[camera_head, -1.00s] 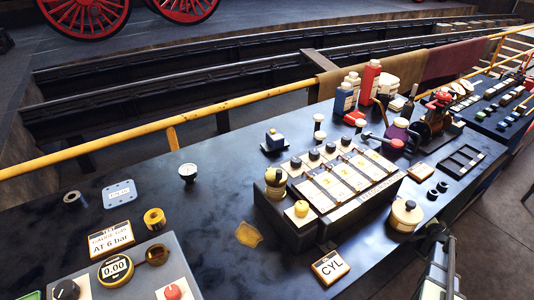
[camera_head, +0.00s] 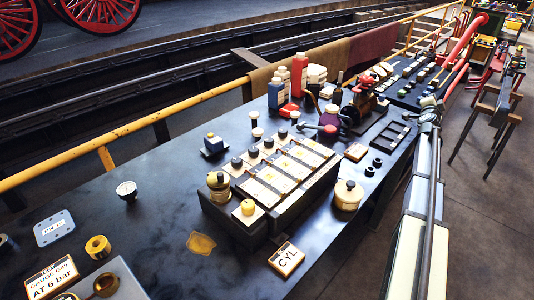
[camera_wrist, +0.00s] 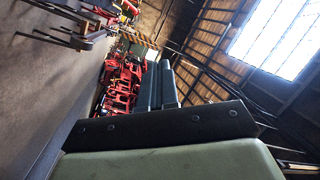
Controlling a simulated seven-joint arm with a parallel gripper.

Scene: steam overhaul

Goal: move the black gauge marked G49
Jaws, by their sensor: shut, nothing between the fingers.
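A small round gauge (camera_head: 127,191) with a white dial and dark rim stands on the dark bench at the left in the head view. Its marking is too small to read. A card (camera_head: 52,279) at the lower left reads about gauge G49 at 6 bar. My gripper (camera_wrist: 160,84) shows in the wrist view with its two dark fingers close together and nothing between them. It points away from the bench, towards the hall and roof, and is far from the gauge.
A blue-grey plate (camera_head: 54,228) and a brass ring (camera_head: 98,247) lie near the gauge. A block with cream panels (camera_head: 270,190) fills the middle bench. A yellow rail (camera_head: 80,155) runs along the back edge. A CYL card (camera_head: 286,259) lies in front. Bare bench surrounds the gauge.

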